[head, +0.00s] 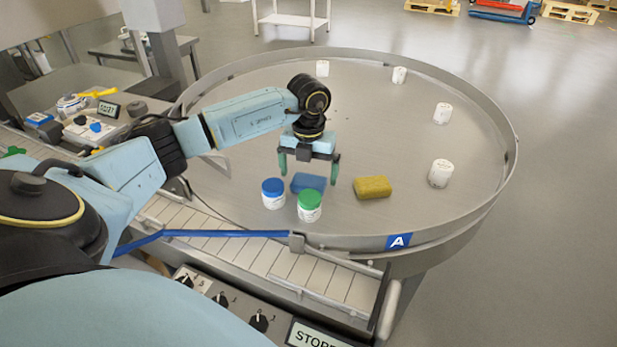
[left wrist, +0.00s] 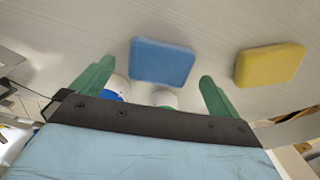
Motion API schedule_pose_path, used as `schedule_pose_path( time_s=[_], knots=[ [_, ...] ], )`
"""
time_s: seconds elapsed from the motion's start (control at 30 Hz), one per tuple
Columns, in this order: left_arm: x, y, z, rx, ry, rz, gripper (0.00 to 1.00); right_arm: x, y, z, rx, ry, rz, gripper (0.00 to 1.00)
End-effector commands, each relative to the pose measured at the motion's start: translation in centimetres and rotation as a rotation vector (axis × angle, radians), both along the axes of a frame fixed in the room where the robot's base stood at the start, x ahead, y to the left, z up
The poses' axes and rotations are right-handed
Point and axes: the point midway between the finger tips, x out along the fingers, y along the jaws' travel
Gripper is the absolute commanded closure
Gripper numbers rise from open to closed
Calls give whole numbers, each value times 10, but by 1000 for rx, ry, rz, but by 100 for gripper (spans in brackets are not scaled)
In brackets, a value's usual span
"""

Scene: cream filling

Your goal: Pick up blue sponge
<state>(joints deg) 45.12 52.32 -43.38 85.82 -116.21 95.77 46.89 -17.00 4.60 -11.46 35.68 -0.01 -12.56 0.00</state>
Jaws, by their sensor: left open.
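The blue sponge (head: 308,183) lies flat on the round metal table, behind two jars. My left gripper (head: 309,170) is open and empty above it, its two green fingers pointing down. In the left wrist view the blue sponge (left wrist: 161,63) shows beyond and roughly between the fingertips (left wrist: 157,78), apart from both. My right gripper is not in view.
A blue-lidded jar (head: 273,194) and a green-lidded jar (head: 310,206) stand close in front of the sponge. A yellow sponge (head: 373,187) lies to the right. Several white jars (head: 441,173) stand along the table's raised rim (head: 517,150). The table's middle is clear.

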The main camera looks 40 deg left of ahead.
Motion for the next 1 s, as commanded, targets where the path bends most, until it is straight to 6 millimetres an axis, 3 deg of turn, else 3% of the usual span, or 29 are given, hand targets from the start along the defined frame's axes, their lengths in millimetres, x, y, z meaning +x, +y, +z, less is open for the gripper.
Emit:
schedule_pose_path(
  time_s=[0.13,0.4,0.73,1.0],
  knots=[
    [0,0,-17,0,1,0,0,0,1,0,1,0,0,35],
    [0,0,-20,0,-1,0,0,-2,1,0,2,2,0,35],
    [0,0,-20,0,-1,0,43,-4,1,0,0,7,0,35],
    [1,0,-17,0,-2,0,45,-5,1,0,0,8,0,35]
  ],
)
